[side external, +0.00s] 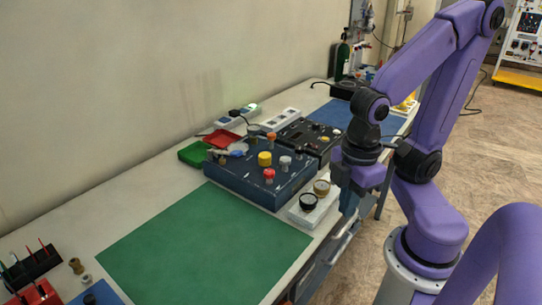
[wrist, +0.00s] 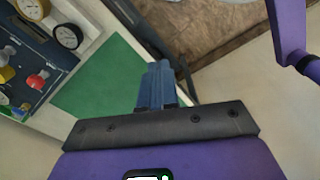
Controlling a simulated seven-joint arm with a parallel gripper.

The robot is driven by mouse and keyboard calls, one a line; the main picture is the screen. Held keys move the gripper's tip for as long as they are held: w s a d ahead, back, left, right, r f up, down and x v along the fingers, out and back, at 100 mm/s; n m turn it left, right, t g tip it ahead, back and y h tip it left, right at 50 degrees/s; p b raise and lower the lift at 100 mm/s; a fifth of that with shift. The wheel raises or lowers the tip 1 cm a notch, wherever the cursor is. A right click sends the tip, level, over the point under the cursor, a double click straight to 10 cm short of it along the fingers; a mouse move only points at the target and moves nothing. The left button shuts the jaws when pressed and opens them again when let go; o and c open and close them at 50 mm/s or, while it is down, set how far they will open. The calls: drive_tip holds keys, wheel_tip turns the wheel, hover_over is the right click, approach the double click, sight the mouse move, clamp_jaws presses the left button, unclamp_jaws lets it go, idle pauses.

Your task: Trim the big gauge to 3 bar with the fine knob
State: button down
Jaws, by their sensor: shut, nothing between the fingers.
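Two round gauges stand on a white block at the panel's right end: a black-rimmed gauge (side external: 309,202) and a brass-rimmed gauge (side external: 321,187). In the wrist view one white dial (wrist: 68,37) shows whole and another (wrist: 30,7) is cut by the top edge. I cannot read the needles or tell which is the big gauge. The dark blue panel (side external: 238,178) carries a yellow knob (side external: 265,159), a red knob (side external: 269,174) and a grey knob (side external: 285,161); which is the fine knob is unclear. My gripper (wrist: 157,66) is shut and empty, right of the gauges, beyond the bench edge.
A green mat (side external: 200,250) lies clear in front of the panel. A black device (side external: 300,133), red tray (side external: 222,138) and green tray (side external: 194,153) sit behind it. A blue mat (side external: 335,113) and a dark green cylinder (side external: 342,60) are at the far end.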

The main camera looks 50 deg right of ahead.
drive_tip(key=c, duration=1.1)
unclamp_jaws()
drive_tip(key=shift+w, duration=0.2)
drive_tip(key=o, duration=0.4)
drive_tip(key=w+r+m, duration=0.1)
drive_tip(key=w+r, duration=0.1)
drive_tip(key=w, duration=0.6)
drive_tip(key=shift+r, duration=0.3)
wheel_tip(320, 180, up, 5)
drive_tip(key=m, duration=0.3)
hover_over(286, 159)
wheel_tip(286, 159, down, 17)
drive_tip(key=shift+d+f, duration=0.1)
drive_tip(key=shift+c, duration=0.4)
drive_tip(key=c, duration=1)
